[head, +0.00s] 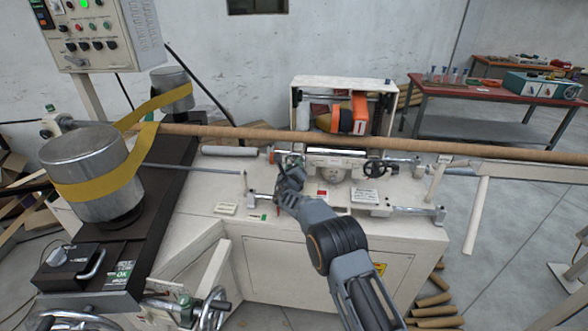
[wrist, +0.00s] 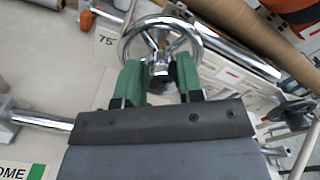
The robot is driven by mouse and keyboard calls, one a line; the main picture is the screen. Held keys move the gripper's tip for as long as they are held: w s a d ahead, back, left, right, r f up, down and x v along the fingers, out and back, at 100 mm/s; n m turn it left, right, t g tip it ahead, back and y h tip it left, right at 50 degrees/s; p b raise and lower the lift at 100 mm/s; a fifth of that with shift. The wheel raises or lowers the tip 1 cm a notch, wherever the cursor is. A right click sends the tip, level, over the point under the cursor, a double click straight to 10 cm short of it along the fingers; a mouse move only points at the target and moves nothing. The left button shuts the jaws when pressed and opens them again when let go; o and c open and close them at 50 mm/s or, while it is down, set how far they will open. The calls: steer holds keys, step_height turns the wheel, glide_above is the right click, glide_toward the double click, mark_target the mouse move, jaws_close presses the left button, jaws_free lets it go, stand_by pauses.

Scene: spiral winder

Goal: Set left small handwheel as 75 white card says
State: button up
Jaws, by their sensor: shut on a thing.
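The left small handwheel (wrist: 160,32) is a chrome ring with spokes and a central hub, at the top of the wrist view. My gripper (wrist: 159,74) has its green fingers on either side of the wheel's near hub area and is shut on it. Any mark on the wheel is too small to tell.
A dark handwheel (head: 376,168) stands to the right on the bed. A long brown tube (head: 420,145) crosses above the bed behind my gripper. A large metal drum with a yellow belt (head: 95,180) stands at left. A red table (head: 480,95) is at the back right.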

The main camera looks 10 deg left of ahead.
steer(key=m+b, duration=0.1)
steer(key=b, duration=0.2)
steer(key=f+m+b, duration=0.1)
steer(key=b, duration=0.2)
steer(key=m+b, duration=0.5)
steer(key=b, duration=0.3)
steer(key=shift+d+r, duration=0.1)
steer(key=shift+r, duration=0.05)
steer(key=m+b, duration=0.4)
steer(key=b, duration=0.1)
steer(key=shift+r+b, duration=0.15)
steer(key=shift+b, duration=0.15)
steer(key=m+b, duration=0.3)
steer(key=m, duration=0.1)
steer(key=shift+d+r, duration=0.15)
steer(key=shift+m, duration=0.5)
steer(key=o, duration=0.9)
steer(key=shift+s+b, duration=0.1)
steer(key=shift+b, duration=0.3)
